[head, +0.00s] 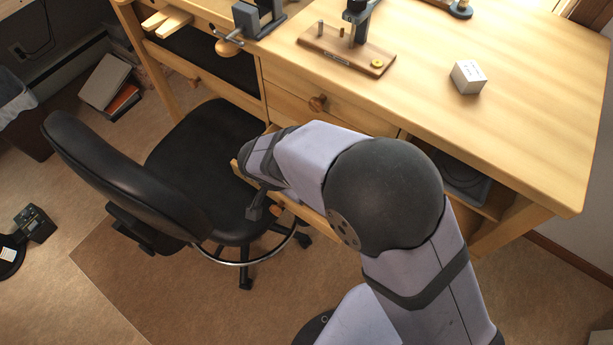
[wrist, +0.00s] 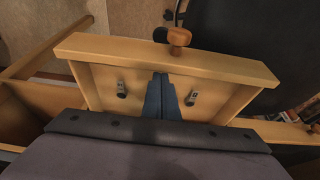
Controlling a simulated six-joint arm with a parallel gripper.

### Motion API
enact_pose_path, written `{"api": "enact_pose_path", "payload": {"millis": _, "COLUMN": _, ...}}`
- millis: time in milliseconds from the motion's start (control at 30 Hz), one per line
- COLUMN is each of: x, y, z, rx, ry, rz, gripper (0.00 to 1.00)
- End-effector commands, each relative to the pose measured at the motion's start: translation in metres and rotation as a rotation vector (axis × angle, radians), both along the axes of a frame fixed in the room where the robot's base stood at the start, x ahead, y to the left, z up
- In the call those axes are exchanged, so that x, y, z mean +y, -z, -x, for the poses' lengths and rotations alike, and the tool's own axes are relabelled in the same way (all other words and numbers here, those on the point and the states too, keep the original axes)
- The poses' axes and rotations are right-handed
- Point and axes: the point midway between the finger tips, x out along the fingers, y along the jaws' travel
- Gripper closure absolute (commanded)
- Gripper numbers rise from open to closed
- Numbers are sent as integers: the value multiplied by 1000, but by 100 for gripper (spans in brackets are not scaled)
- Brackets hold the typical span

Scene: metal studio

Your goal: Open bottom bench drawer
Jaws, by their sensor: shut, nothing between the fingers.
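The bottom bench drawer (wrist: 225,72) stands pulled out from the bench in the wrist view. Its round wooden knob (wrist: 179,37) is on the outer side of the front panel, and two metal fittings show inside. My gripper (wrist: 161,80) is shut and empty. Its fingertips point at the inner side of the front panel, between the fittings; I cannot tell whether they touch it. In the head view my arm covers most of the drawer; the end of its front (head: 238,171) shows beside the arm.
A black office chair (head: 205,145) stands close to the drawer front. The upper drawer with its knob (head: 317,103) is shut.

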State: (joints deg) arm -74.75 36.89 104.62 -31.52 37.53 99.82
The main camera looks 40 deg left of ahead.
Motion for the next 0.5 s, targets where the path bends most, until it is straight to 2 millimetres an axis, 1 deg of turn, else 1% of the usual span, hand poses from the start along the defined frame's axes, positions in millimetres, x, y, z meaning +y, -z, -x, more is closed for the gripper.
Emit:
{"api": "enact_pose_path", "payload": {"millis": 33, "x": 1, "y": 7, "z": 18, "rx": 1, "ry": -9, "rz": -2, "gripper": 100}}
{"api": "enact_pose_path", "payload": {"millis": 100, "x": 1, "y": 6, "z": 39, "rx": 0, "ry": -9, "rz": -3, "gripper": 100}}
{"api": "enact_pose_path", "payload": {"millis": 233, "x": 0, "y": 5, "z": 70, "rx": 1, "ry": -7, "rz": -1, "gripper": 100}}
{"api": "enact_pose_path", "payload": {"millis": 333, "x": 0, "y": 3, "z": 84, "rx": 1, "ry": -4, "rz": -1, "gripper": 100}}
{"api": "enact_pose_path", "payload": {"millis": 400, "x": -1, "y": 2, "z": 89, "rx": 1, "ry": -1, "rz": 0, "gripper": 100}}
{"api": "enact_pose_path", "payload": {"millis": 500, "x": -1, "y": 1, "z": 91, "rx": 1, "ry": 2, "rz": 2, "gripper": 100}}
